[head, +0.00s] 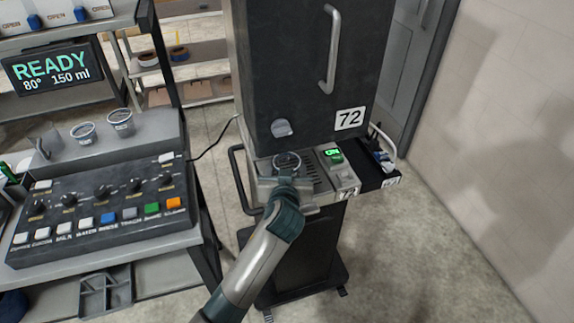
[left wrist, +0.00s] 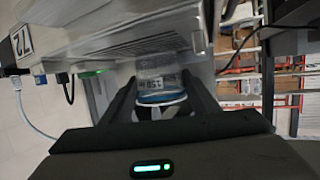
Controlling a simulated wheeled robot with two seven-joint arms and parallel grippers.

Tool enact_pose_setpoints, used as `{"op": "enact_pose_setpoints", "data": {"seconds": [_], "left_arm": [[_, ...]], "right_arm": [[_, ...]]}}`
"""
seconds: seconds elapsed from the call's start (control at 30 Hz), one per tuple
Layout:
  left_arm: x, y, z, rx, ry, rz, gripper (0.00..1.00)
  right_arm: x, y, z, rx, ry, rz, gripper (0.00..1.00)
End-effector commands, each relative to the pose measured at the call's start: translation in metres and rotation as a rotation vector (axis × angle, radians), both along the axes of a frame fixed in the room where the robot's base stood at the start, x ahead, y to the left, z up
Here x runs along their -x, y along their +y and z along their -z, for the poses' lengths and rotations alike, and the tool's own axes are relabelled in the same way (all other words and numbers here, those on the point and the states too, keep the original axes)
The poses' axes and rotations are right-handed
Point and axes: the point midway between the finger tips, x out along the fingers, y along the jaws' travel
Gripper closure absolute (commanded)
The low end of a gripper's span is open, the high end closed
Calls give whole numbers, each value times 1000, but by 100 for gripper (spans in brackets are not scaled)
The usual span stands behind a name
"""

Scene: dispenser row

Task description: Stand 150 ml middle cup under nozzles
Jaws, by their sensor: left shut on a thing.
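The clear 150 ml cup (left wrist: 160,82), with a printed label and a blue band, is between the fingers of my left gripper (left wrist: 158,100). In the head view its round rim (head: 287,160) shows at the front of the dark dispenser 72 (head: 310,70). My left gripper (head: 286,178) is shut on the cup over the left part of the slotted tray (head: 318,180). I cannot tell whether the cup's base touches the tray. The nozzles are hidden under the cabinet; a grey rounded part (head: 281,128) is on its front. My right gripper is not in view.
A green lit switch (head: 333,155) is right of the tray. A dark side shelf (head: 374,176) with small items adjoins it. At left are a button console (head: 100,205), several clear cups (head: 83,131) and a screen (head: 53,70) reading READY, 80°, 150 ml. Floor at right is clear.

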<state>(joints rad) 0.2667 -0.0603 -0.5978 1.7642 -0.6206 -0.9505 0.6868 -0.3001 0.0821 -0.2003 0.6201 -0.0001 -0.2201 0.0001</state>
Motion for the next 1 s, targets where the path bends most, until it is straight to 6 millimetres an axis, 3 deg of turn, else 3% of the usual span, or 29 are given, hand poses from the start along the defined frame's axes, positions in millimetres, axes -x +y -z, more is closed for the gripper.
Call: {"op": "enact_pose_setpoints", "data": {"seconds": [1.0], "left_arm": [[0,-1,12,1,0,1,67]], "right_arm": [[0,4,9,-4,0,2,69]]}}
